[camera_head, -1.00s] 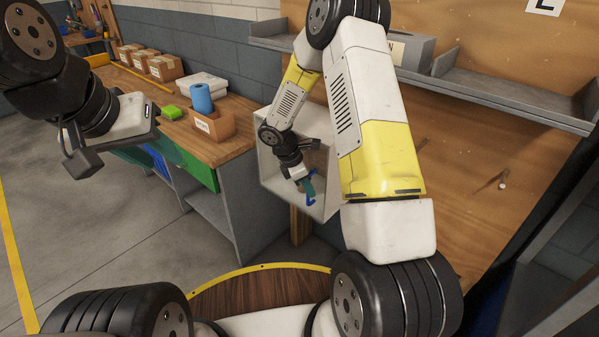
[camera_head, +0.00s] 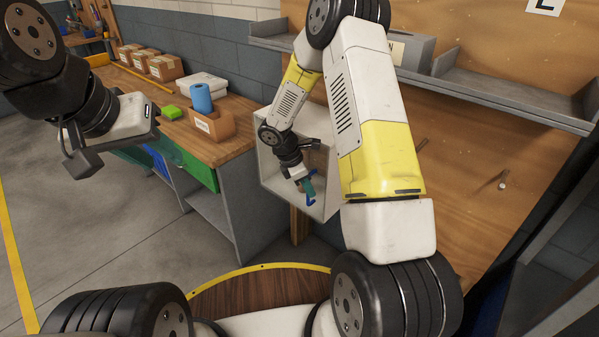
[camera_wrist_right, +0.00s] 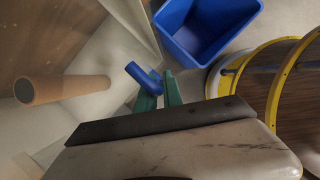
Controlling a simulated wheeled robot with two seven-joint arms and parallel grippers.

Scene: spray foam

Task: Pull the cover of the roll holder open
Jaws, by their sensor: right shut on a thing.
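The roll holder seems to be the pale box (camera_head: 270,170) below the shelf in the head view. My right gripper (camera_head: 309,188) is at its open front, with its green fingers shut on a blue handle (camera_wrist_right: 144,77). The handle shows between the fingers (camera_wrist_right: 159,93) in the right wrist view; its join to the cover is hidden, and I cannot tell how far the cover is open. A brown tube (camera_wrist_right: 62,89) sticks out left of the handle, apart from it. My left gripper (camera_head: 130,137) hangs in front of the workbench; its fingers are hard to make out.
A grey shelf (camera_head: 500,100) runs above. A blue bin (camera_wrist_right: 183,40) is near the handle in the wrist view.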

